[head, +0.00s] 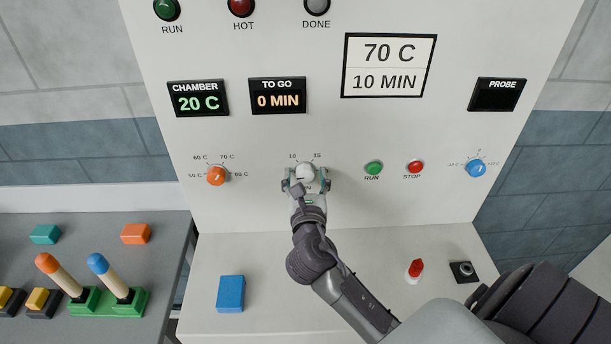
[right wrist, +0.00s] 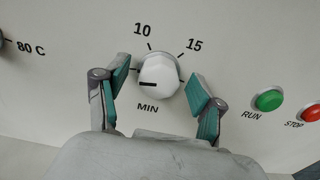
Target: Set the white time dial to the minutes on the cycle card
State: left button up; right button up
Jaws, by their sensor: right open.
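The white time dial (head: 305,172) is on the panel, partly covered by my right gripper in the head view. In the right wrist view the white dial (right wrist: 158,77) shows a black mark pointing left, away from the 10 tick and nearer the left tick. That tick's label is hidden by a finger. The 10 and 15 labels stand above the dial. My right gripper (right wrist: 158,92) is open, its fingers on both sides of the dial with small gaps. The cycle card (head: 389,66) reads 70 C and 10 MIN. My left gripper is not in view.
An orange temperature dial (head: 216,176) is left of the white dial. The green RUN button (head: 373,168) and red STOP button (head: 415,167) are close on the right, then a blue dial (head: 476,168). A blue block (head: 231,294) lies on the ledge below.

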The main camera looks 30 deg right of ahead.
jog(key=c, duration=1.1)
jog(key=shift+m, duration=0.3)
jog(key=m, duration=0.4)
jog(key=shift+s+m, duration=0.1)
jog(key=shift+m, duration=0.2)
jog(key=m, duration=0.4)
jog(key=shift+f, duration=0.1)
jog(key=shift+d+m+b, duration=0.1)
jog(key=shift+m+b, duration=0.5)
jog(key=shift+m, duration=1.1)
